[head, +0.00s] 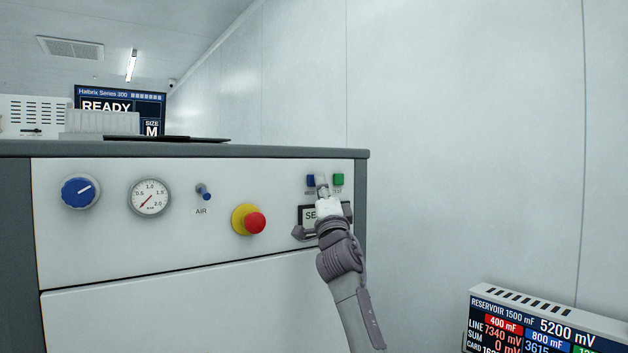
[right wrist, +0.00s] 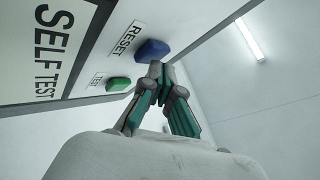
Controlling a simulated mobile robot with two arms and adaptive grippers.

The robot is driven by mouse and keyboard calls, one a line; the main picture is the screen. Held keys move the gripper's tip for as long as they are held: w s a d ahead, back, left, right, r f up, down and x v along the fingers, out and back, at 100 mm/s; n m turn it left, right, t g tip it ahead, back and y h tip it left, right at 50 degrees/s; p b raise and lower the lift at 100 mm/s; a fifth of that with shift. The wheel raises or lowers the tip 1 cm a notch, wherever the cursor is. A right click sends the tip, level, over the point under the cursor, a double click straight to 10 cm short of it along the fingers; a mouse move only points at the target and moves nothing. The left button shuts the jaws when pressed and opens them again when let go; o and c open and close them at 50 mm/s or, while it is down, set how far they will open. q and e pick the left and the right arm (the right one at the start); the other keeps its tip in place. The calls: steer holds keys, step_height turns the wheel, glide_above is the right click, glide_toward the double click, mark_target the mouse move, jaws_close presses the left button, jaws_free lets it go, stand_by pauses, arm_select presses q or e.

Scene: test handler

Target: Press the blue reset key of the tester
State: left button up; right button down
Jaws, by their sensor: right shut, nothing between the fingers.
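The blue reset key (head: 310,180) is on the upper right of the tester's white front panel (head: 110,240), left of a green key (head: 338,179). In the right wrist view the blue key (right wrist: 152,51) sits by the word RESET, and the green key (right wrist: 118,84) is by TEST. My right gripper (head: 322,182) is shut and empty, its tips in front of the panel beside the blue key. In the right wrist view its fingertips (right wrist: 156,68) are right at the blue key's edge; I cannot tell whether they touch. My left gripper is not in view.
A SELF TEST plate (head: 308,217) is partly hidden behind my right gripper. A red emergency knob (head: 255,223), an AIR toggle (head: 204,192), a gauge (head: 149,197) and a blue dial (head: 79,191) line the panel leftward. A display box (head: 545,322) stands low at right.

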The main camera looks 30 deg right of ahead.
steer(key=shift+s, duration=0.5)
steer(key=s+p, duration=0.1)
steer(key=s, duration=0.1)
steer(key=s+p, duration=0.1)
steer(key=s, duration=0.2)
steer(key=shift+d, duration=0.2)
stand_by(0.7)
